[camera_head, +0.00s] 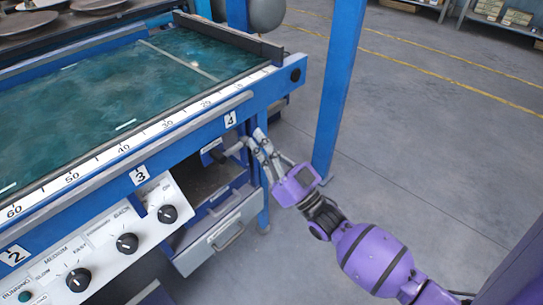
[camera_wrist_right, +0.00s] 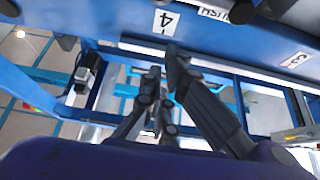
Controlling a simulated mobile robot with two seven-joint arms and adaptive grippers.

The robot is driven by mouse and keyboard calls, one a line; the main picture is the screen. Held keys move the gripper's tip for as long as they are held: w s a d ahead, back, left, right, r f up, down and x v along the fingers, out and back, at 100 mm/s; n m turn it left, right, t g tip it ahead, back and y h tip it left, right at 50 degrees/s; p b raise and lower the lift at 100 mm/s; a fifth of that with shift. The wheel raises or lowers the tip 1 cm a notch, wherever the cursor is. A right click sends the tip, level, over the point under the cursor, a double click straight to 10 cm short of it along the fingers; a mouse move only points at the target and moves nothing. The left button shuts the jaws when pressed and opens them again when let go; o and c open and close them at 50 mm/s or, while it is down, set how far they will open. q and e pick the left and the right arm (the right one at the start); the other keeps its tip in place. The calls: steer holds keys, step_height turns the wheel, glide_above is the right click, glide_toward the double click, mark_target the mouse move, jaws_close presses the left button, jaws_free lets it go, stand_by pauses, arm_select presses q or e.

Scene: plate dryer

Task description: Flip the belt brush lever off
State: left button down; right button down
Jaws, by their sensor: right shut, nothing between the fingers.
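My right gripper (camera_head: 258,143), on a purple arm, is at the blue frame edge under the number 4 label (camera_head: 230,119). Its fingers are shut with nothing between them, and they also show in the right wrist view (camera_wrist_right: 162,75). A grey lever-like part (camera_head: 233,149) sticks out under the frame just left of the fingertips. I cannot tell whether the fingers touch it, or which position it is in. In the right wrist view a white label with partly cut-off lettering (camera_wrist_right: 214,12) sits on the blue beam beside the number 4 label. My left gripper is not in view.
The dryer's green belt bed (camera_head: 130,80) has a numbered scale along its edge. A panel with black knobs (camera_head: 127,243) is at lower left. A grey drawer (camera_head: 222,235) is below the gripper. A blue post (camera_head: 338,90) stands right of it. Floor at right is clear.

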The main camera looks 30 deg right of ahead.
mark_target(232, 148)
steer(key=w+f+b, duration=0.1)
steer(key=w+a+f, duration=0.1)
steer(key=w, duration=0.1)
steer(key=shift+w+a+f+b, duration=0.15)
steer(key=shift+w+b, duration=0.1)
steer(key=shift+b, duration=0.15)
